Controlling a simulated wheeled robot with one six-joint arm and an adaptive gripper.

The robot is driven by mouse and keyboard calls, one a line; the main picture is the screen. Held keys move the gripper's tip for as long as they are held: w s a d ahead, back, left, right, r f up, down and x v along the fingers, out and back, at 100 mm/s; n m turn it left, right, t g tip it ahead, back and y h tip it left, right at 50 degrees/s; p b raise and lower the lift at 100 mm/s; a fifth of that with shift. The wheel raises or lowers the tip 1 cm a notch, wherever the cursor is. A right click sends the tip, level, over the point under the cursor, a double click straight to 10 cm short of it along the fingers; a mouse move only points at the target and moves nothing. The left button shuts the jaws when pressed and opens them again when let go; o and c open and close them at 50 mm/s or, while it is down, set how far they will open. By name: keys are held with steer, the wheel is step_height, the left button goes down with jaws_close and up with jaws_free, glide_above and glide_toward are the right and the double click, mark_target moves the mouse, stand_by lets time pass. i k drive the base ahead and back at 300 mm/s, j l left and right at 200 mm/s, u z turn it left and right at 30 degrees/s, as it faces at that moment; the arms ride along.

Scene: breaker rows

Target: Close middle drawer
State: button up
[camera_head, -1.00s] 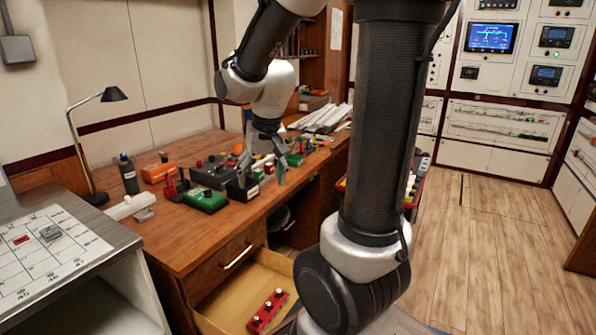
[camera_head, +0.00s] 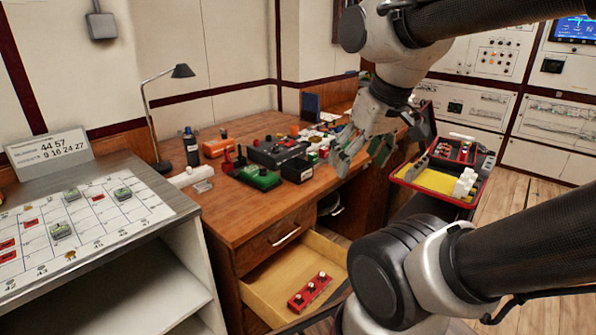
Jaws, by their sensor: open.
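The wooden desk (camera_head: 225,215) has a shut upper drawer (camera_head: 268,236) with a light bar handle (camera_head: 286,237). Below it a drawer (camera_head: 262,296) stands pulled out, and a red block with white knobs (camera_head: 310,291) lies inside.
A red tray (camera_head: 440,191) with several small parts stands to the right of my gripper. Several coloured devices, such as a green box (camera_head: 259,179), and a lamp (camera_head: 153,120) crowd the desktop. A cabinet with a numbered board (camera_head: 85,225) stands at the left.

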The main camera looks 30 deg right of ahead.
mark_target(267, 289)
steer(key=k+l+z, duration=0.35)
steer(key=k+l, duration=0.25)
steer(key=k, duration=0.15)
steer(key=i+j+u, duration=0.1)
steer(key=j+u, duration=0.25)
